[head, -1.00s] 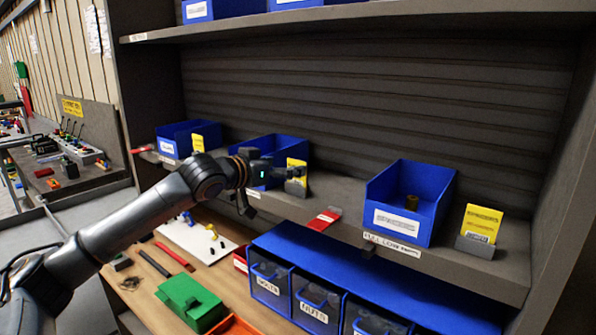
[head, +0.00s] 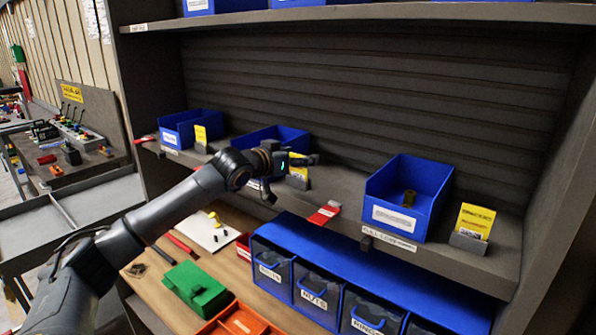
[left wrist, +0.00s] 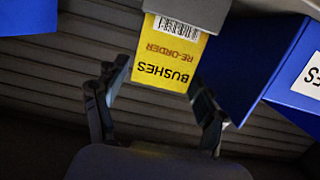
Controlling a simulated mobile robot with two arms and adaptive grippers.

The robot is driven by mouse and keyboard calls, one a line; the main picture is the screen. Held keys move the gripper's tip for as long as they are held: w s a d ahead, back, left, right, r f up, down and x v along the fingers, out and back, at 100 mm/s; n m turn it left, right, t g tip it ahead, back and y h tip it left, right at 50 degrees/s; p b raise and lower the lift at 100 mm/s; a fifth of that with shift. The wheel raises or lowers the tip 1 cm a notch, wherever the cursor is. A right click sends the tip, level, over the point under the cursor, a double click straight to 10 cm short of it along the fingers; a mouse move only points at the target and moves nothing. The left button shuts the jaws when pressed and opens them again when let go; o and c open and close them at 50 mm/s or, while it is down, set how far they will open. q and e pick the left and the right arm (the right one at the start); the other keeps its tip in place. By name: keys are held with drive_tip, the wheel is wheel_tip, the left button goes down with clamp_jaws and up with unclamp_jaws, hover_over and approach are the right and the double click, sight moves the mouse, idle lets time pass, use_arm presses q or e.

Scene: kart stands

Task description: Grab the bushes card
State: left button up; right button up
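The yellow bushes card (left wrist: 168,55) shows upside down in the left wrist view, with "BUSHES" and "RE-ORDER" readable. It stands in a grey holder (left wrist: 190,10). In the head view the card (head: 298,170) is on the middle shelf beside a blue bin, partly hidden by my left gripper (head: 292,176). In the left wrist view my left gripper (left wrist: 158,100) is open, with one finger on each side of the card's free end. I cannot tell whether the fingers touch it. My right gripper is not in view.
A blue bin (left wrist: 250,60) is close beside the card. Another blue bin (head: 408,195) and yellow card (head: 474,220) stand farther right on the shelf (head: 340,190). A red tag (head: 323,213) lies between. Blue drawers (head: 320,290) are below.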

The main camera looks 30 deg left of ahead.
use_arm(q)
drive_tip(key=c, duration=0.5)
drive_tip(key=shift+o, duration=0.2)
